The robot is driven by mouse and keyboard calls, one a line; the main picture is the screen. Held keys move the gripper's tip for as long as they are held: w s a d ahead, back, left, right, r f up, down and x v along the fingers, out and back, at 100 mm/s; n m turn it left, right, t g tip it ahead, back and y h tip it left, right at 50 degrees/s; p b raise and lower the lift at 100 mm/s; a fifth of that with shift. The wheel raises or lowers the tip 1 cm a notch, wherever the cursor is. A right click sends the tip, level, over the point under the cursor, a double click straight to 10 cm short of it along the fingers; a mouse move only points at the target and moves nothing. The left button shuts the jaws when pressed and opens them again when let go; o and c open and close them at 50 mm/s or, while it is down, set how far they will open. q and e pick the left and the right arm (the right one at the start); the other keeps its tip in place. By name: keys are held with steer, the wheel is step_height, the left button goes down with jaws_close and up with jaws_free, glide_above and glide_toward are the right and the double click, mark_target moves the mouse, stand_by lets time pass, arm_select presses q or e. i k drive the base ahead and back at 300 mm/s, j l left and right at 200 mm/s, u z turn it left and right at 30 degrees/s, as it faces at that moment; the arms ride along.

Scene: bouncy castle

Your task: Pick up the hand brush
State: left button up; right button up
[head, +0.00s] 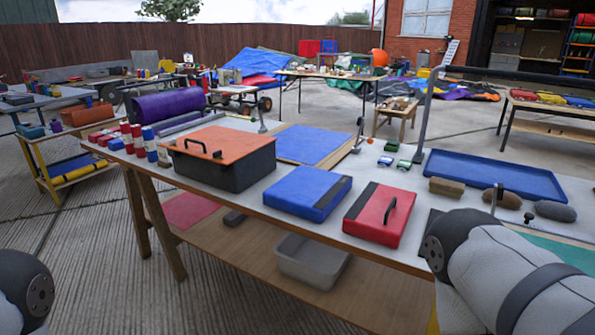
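I cannot tell for sure which thing is the hand brush. On the right part of the long white table (340,222), in front of the blue tray, lie a tan block (447,187), a brown oval thing (502,198) and a dark grey oval thing (555,211). Any bristles are too small to make out. My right arm comes in at the lower right and covers part of the table's near edge. Part of my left arm shows at the lower left corner. Neither gripper is in view.
The blue tray (494,174) looks empty. A red case (380,214), a blue case (307,193) and a black toolbox with an orange lid (223,160) stand along the table. A grey bin (312,261) sits on the lower shelf. A dark post rises near the tray.

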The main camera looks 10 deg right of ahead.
mark_target(441, 186)
steer(key=z, duration=1.25)
steer(key=j+u, duration=0.2)
steer(key=i+j, duration=0.05)
